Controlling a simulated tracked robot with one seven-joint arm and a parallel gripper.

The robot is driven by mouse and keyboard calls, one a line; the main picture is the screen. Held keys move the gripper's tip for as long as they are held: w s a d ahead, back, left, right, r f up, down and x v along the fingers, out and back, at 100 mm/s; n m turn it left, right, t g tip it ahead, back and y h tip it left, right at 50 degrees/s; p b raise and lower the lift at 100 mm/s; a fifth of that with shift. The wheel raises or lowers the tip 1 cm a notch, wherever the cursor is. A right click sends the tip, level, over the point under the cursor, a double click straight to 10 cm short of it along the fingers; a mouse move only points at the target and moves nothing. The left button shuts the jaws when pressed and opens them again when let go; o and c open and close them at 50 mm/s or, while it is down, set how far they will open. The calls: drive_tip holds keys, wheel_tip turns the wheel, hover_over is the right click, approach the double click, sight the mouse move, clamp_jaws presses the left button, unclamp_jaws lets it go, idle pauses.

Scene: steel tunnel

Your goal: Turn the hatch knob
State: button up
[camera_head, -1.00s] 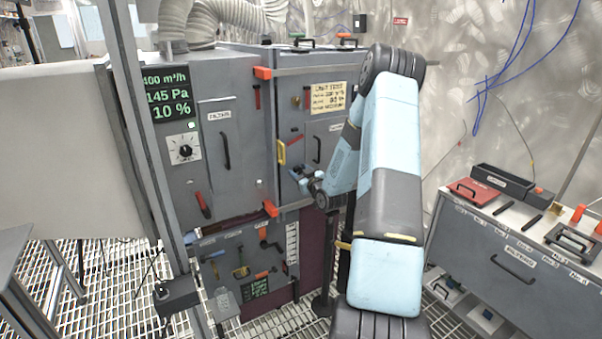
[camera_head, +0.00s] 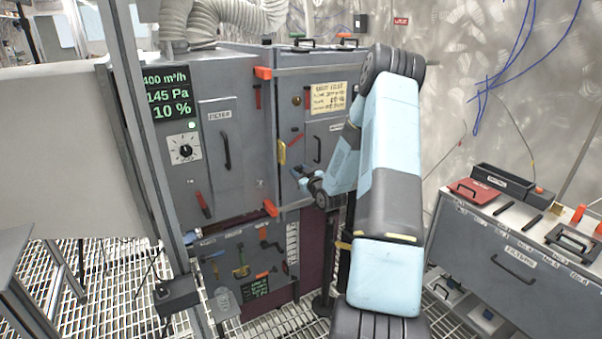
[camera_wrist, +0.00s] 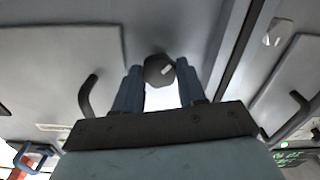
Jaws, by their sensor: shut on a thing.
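The hatch knob (camera_wrist: 158,70) is a round dark knob with a white mark on its face, seen in the wrist view. My gripper (camera_wrist: 160,84) has its two blue fingers on either side of the knob and is shut on it. The mark points up to the right in that view. In the head view my gripper (camera_head: 304,175) is at the lower part of the right grey cabinet door (camera_head: 325,128). The knob cannot be made out there, behind my gripper.
A black handle (camera_wrist: 88,96) stands left of the knob in the wrist view. In the head view a yellow handle (camera_head: 281,152) and a red lever (camera_head: 295,139) are close to my gripper. A grey drawer cabinet (camera_head: 480,245) stands at the right.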

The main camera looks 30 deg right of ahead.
drive_tip(key=shift+d, duration=0.1)
drive_tip(key=m, duration=0.7)
drive_tip(key=shift+s+d+m, duration=0.1)
drive_tip(key=shift+d+m, duration=0.1)
drive_tip(key=shift+m, duration=0.1)
drive_tip(key=m, duration=0.4)
drive_tip(key=shift+d+f+m, duration=0.1)
drive_tip(key=shift+f+m, duration=0.05)
drive_tip(key=shift+m, duration=0.15)
drive_tip(key=m, duration=0.3)
drive_tip(key=shift+d+f+m, duration=0.1)
drive_tip(key=shift+m, duration=0.2)
drive_tip(key=m, duration=0.6)
drive_tip(key=shift+f, duration=0.2)
drive_tip(key=m, duration=0.5)
drive_tip(key=shift+f+m, duration=0.15)
drive_tip(key=shift+m, duration=0.25)
